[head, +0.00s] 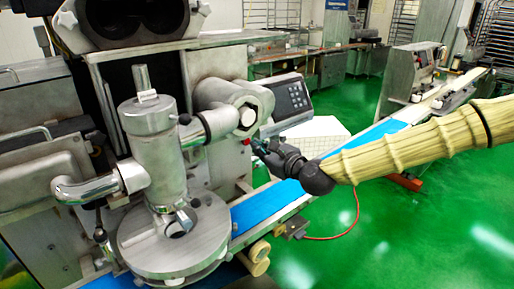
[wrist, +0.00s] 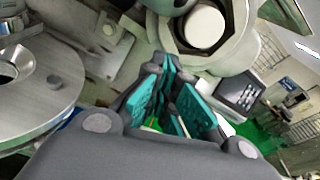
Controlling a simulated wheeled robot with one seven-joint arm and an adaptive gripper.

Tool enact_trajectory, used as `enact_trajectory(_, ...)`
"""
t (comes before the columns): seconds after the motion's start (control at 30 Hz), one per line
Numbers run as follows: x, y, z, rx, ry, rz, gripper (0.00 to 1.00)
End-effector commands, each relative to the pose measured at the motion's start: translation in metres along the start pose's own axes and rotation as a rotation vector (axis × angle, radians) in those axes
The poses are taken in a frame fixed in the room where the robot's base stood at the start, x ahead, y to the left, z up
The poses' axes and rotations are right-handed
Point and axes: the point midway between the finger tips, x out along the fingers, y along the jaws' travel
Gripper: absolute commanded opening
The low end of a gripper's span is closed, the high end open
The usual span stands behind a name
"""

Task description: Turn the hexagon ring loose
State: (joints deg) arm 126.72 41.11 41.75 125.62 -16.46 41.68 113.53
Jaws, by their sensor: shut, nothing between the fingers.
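The hexagon ring (head: 262,101) is a grey metal ring with a pale round face in its middle, on the end of a thick horizontal cylinder at the machine's front. In the wrist view the ring (wrist: 237,40) is at the top right, partly cut off by the frame edge. My gripper (head: 256,142) is just below and slightly right of the ring, apart from it. In the wrist view my gripper (wrist: 168,68) has its teal-padded fingers together and empty, pointing below and left of the ring. Nothing of the ring is held.
A vertical metal cylinder (head: 148,130) with pipes stands left of the ring, above a round metal plate (head: 170,245). A control panel (head: 291,97) is right of the ring. A blue conveyor belt (head: 262,207) runs below my gripper. Green floor lies open at the right.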

Motion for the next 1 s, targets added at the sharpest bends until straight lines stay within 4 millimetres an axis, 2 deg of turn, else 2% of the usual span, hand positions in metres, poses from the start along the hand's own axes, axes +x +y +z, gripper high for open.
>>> enact_trajectory(0.2, 0.03, 0.002, 0.003, -0.003, 0.0, 0.004, 0.0)
enact_trajectory(0.57, 0.072, 0.004, 0.003, -0.003, -0.001, 0.007, 0.0)
enact_trajectory(0.6, 0.069, 0.003, 0.013, -0.003, -0.003, 0.007, 0.0)
enact_trajectory(0.7, 0.064, 0.003, 0.023, -0.003, -0.002, 0.007, 0.0)
enact_trajectory(1.0, 0.058, 0.004, 0.039, -0.001, -0.001, 0.006, 0.0)
